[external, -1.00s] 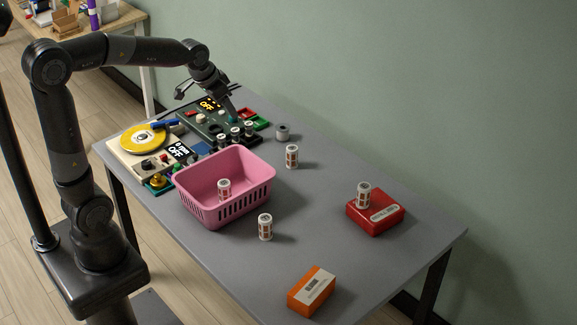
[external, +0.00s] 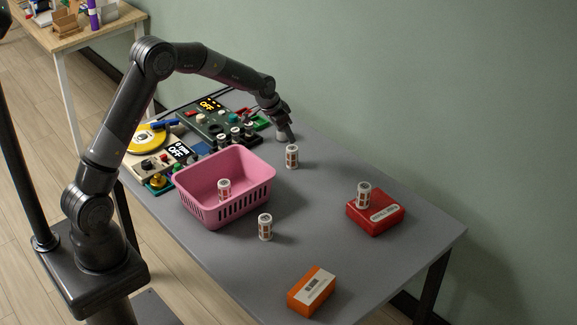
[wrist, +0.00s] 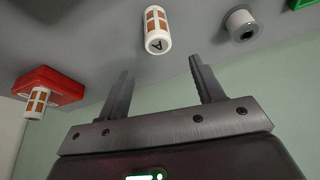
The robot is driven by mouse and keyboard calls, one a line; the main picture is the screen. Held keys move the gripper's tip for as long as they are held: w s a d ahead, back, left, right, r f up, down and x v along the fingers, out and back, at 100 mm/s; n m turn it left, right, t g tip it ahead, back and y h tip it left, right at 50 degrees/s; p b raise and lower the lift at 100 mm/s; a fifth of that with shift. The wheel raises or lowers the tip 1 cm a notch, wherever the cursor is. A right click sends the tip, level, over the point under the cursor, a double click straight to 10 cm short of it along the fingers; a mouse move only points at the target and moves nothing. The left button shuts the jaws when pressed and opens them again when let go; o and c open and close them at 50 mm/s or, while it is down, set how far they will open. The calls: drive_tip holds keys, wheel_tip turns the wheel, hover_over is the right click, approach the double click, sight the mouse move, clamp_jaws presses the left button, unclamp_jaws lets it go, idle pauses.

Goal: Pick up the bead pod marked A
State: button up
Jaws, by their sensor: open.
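The bead pod marked A (wrist: 157,30), a white-capped cylinder with orange-brown windows, has its lettered end facing the wrist camera. In the external view, this pod (external: 292,157) stands upright on the grey table, right of the pink basket. My gripper (external: 289,137) is just above and behind it. In the wrist view, my gripper (wrist: 160,68) is open and empty, and the pod appears just beyond the gap between the fingers. Similar pods stand in the basket (external: 224,189), on the table in front of it (external: 265,227) and on the red box (external: 363,195); their letters are unreadable.
The pink basket (external: 226,208) stands left of the pod. The red box (external: 376,220) is to the right, an orange box (external: 312,291) at the front. A grey spool (wrist: 241,24) lies close by. Control panels (external: 150,165) fill the left end. Table right of the pod is clear.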

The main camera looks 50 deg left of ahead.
sight(292, 148)
drive_tip(key=x, duration=0.5)
drive_tip(key=shift+f, duration=0.2)
drive_tip(key=shift+s+x, duration=0.15)
drive_tip(key=shift+x, duration=1.15)
drive_tip(key=shift+s+x, duration=0.1)
drive_tip(key=shift+x, duration=1.25)
drive_tip(key=shift+f, duration=0.1)
drive_tip(key=shift+c, duration=0.2)
drive_tip(key=c, duration=1)
drive_tip(key=shift+c, duration=0.2)
